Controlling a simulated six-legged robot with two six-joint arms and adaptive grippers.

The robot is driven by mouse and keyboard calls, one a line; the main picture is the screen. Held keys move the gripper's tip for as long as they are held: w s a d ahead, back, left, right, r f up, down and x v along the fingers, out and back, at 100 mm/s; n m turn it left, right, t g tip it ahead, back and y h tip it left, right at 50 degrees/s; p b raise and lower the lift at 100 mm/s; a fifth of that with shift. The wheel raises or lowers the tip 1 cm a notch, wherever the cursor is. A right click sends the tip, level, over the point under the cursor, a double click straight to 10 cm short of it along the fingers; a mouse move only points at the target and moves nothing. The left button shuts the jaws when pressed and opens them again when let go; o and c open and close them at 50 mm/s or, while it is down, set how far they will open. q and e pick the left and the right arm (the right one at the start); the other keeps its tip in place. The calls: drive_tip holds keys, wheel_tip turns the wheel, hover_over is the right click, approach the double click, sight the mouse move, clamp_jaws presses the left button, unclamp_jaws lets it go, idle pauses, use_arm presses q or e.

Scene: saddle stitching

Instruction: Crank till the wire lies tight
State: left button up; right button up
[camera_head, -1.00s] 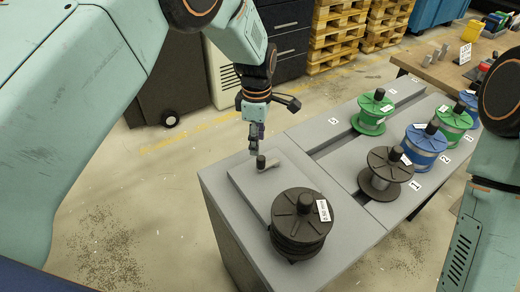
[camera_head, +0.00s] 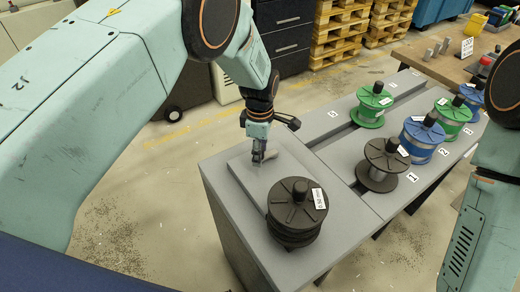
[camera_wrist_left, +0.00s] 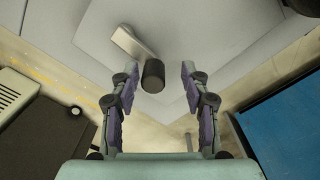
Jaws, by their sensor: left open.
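A light grey crank arm (camera_wrist_left: 130,42) with a dark knob (camera_wrist_left: 153,75) sits on top of the grey housing (camera_head: 236,170) at the near end of the bench. My left gripper (camera_head: 259,156) points down at the crank and hides most of its knob in the head view. In the left wrist view its two purple-padded fingers (camera_wrist_left: 160,78) are open, with the knob between their tips and space on both sides. A black spool (camera_head: 296,213) with a white label sits beside the crank. My right gripper is out of view. I cannot make out the wire.
Along the bench stand a dark spool (camera_head: 383,165), a blue spool (camera_head: 417,142) and green spools (camera_head: 371,105), by numbered cards. A wooden table (camera_head: 425,61) and pallets (camera_head: 335,35) stand behind. The floor left of the bench is clear.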

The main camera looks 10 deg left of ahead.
use_arm(q)
drive_tip(key=shift+w+a+f, duration=0.1)
drive_tip(key=shift+a, duration=0.05)
drive_tip(key=shift+w+a+f, duration=0.25)
drive_tip(key=shift+w+f, duration=0.05)
drive_tip(key=shift+w, duration=0.1)
drive_tip(key=c, duration=0.3)
drive_tip(key=shift+w, duration=0.1)
drive_tip(key=shift+c, duration=1)
drive_tip(key=shift+s+d+r, duration=0.25)
drive_tip(key=shift+s+d, duration=0.05)
drive_tip(key=shift+s, duration=0.05)
drive_tip(key=c, duration=0.4)
drive_tip(key=shift+w+a+f, duration=0.1)
drive_tip(key=shift+w+a, duration=0.1)
clamp_jaws()
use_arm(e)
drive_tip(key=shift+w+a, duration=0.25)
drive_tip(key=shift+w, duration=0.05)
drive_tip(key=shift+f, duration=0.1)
